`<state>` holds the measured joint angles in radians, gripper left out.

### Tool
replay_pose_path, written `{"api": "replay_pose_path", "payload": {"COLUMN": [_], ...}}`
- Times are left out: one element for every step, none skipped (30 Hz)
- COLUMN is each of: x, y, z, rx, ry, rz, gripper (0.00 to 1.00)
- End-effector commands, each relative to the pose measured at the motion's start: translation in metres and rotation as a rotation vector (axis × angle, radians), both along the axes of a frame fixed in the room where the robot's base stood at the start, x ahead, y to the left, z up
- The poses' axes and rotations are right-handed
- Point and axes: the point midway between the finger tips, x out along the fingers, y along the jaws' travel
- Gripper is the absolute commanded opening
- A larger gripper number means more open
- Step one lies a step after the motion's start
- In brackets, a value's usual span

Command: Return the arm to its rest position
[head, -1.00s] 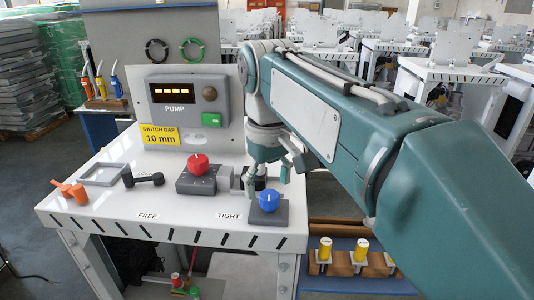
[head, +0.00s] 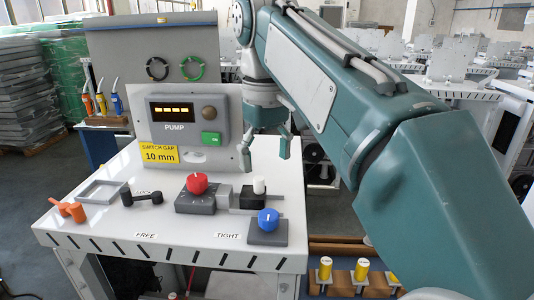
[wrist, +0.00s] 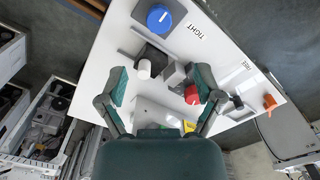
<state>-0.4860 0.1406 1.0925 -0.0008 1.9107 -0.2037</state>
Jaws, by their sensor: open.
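My gripper (head: 264,150) hangs open and empty above the right rear part of the white workbench (head: 110,228), beside the pump panel. Its two fingers stand apart in the wrist view (wrist: 160,103), with nothing between them in their grip. My teal arm runs from the right side of the head view up to the gripper. On the bench below are a red knob (head: 197,184) on a grey block, a black block with a white peg (head: 259,185), and a blue knob (head: 268,219) on a grey base. The gripper is apart from all of them.
The pump panel (head: 205,107) with a lit display and green button (head: 211,139) stands at the bench's back. Orange (head: 68,209) and black handles (head: 142,195) lie at left. More benches fill the background.

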Motion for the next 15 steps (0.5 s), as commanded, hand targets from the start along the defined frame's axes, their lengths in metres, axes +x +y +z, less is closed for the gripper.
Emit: {"api": "replay_pose_path", "payload": {"x": [-0.001, -0.001, -0.002, -0.003, -0.004, -0.006, -0.008, -0.01, -0.013, -0.015, -0.018, -0.021, -0.024, -0.027, -0.031], "y": [-0.002, -0.005, -0.009, -0.014, -0.019, -0.027, -0.034, -0.04, -0.049, -0.055, -0.061, -0.069, -0.075, -0.081, -0.088], "z": [0.0, -0.001, -0.003, -0.004, -0.006, -0.01, -0.013, -0.016, -0.021, -0.025, -0.029, -0.035, -0.039, -0.044, -0.05], "rx": [0.001, 0.004, 0.007, 0.011, 0.015, 0.022, 0.028, 0.034, 0.041, 0.047, 0.052, 0.059, 0.064, 0.069, 0.076], "ry": [-0.003, -0.006, -0.013, -0.021, -0.03, -0.043, -0.055, -0.067, -0.083, -0.094, -0.106, -0.123, -0.135, -0.148, -0.164], "rz": [-0.005, -0.011, -0.023, -0.036, -0.05, -0.073, -0.092, -0.109, -0.134, -0.151, -0.17, -0.194, -0.213, -0.23, -0.254], "gripper": [0.84, 0.84, 0.84, 0.84, 0.84, 0.84, 0.84, 0.84, 0.84, 0.84, 0.84, 0.84, 0.84, 0.84, 0.84]}}
